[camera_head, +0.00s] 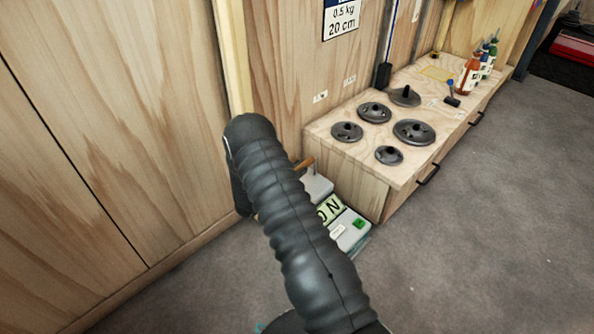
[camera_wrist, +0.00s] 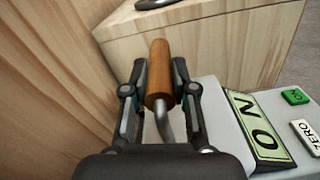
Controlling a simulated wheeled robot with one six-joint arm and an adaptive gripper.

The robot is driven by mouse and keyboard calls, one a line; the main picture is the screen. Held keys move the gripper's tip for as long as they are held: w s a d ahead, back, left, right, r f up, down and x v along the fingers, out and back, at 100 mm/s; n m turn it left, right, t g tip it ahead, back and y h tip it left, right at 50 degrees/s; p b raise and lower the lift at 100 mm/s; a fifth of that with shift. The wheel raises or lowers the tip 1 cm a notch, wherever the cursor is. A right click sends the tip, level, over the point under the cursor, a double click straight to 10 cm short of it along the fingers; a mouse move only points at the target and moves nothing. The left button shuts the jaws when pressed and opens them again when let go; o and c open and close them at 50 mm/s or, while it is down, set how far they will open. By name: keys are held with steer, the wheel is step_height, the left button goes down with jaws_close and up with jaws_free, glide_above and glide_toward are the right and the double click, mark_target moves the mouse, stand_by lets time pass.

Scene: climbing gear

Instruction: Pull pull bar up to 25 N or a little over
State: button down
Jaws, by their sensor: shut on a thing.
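The pull bar is a brown wooden grip (camera_wrist: 159,75) on a bent metal rod. In the wrist view my gripper (camera_wrist: 160,92) has one finger on each side of the grip and is shut on it. In the head view the grip's end (camera_head: 304,163) shows past my arm, which hides my gripper. The rod runs down beside a grey force-gauge box (camera_wrist: 222,112). Its green display (camera_wrist: 258,130) shows a 0 and an N; in the head view the display (camera_head: 330,208) is partly covered by my arm.
A low wooden bench (camera_head: 372,190) stands to the right of the gauge with several dark weight discs, a brush and bottles on it. Wooden wall panels (camera_head: 90,140) rise close on the left. The grey floor (camera_head: 480,240) at the right is clear.

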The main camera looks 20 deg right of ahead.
steer(key=shift+d+r+p, duration=0.1)
steer(key=shift+r+p, duration=0.8)
steer(key=shift+r, duration=1.05)
stand_by(1.0)
steer(key=shift+f, duration=0.2)
stand_by(0.4)
steer(key=shift+f+b, duration=1.5)
steer(key=shift+f, duration=0.15)
steer(key=c, duration=0.8)
jaws_free()
steer(key=shift+c, duration=0.2)
steer(key=shift+a, duration=0.2)
